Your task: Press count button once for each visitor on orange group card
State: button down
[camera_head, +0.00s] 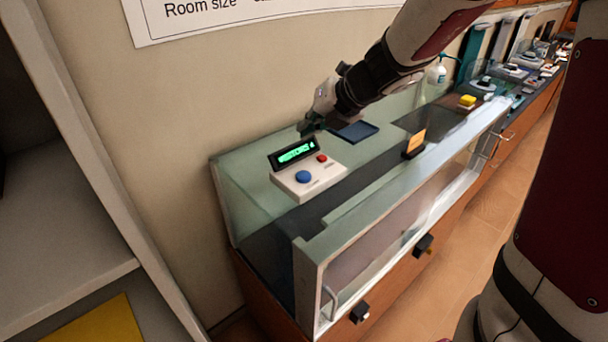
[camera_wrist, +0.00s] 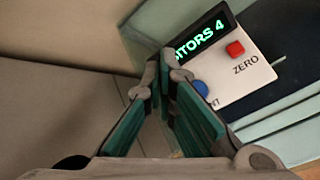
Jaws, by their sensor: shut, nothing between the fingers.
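The white counter box (camera_head: 308,180) stands on the glass display case, with a blue button (camera_head: 303,176), a red button (camera_head: 322,158) and a green-lit display (camera_head: 294,151). In the wrist view the display (camera_wrist: 201,39) reads "…ITORS 4", the red button (camera_wrist: 235,48) is labelled ZERO, and the blue button (camera_wrist: 200,89) has a partly hidden label ending in "NT". My gripper (camera_head: 307,128) is shut and empty, above and behind the box; its fingertips (camera_wrist: 160,62) show left of the blue button, apart from it. The orange card (camera_head: 416,140) stands in a dark holder; its writing is too small to read.
A dark flat tray (camera_head: 354,131) lies behind the box, under my arm. A yellow block (camera_head: 467,101) and a spray bottle (camera_head: 437,73) stand farther along. A beige wall rises behind the case, and a shelf unit (camera_head: 70,240) stands at the left.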

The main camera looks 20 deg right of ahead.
jog(key=b, duration=0.6)
send_over(306, 173)
notch_tip(306, 173, down, 6)
jog(key=shift+w+r, duration=0.1)
jog(key=shift+f+b, duration=0.9)
jog(key=shift+f, duration=0.4)
jog(key=shift+s+f, duration=0.15)
jog(key=shift+s, duration=0.05)
jog(key=shift+f, duration=0.3)
jog(key=shift+f+b, duration=0.45)
jog(key=shift+b, duration=0.05)
dwell(0.6)
jog(key=shift+r, duration=0.15)
jog(key=shift+r+p, duration=0.75)
jog(key=shift+p, duration=0.2)
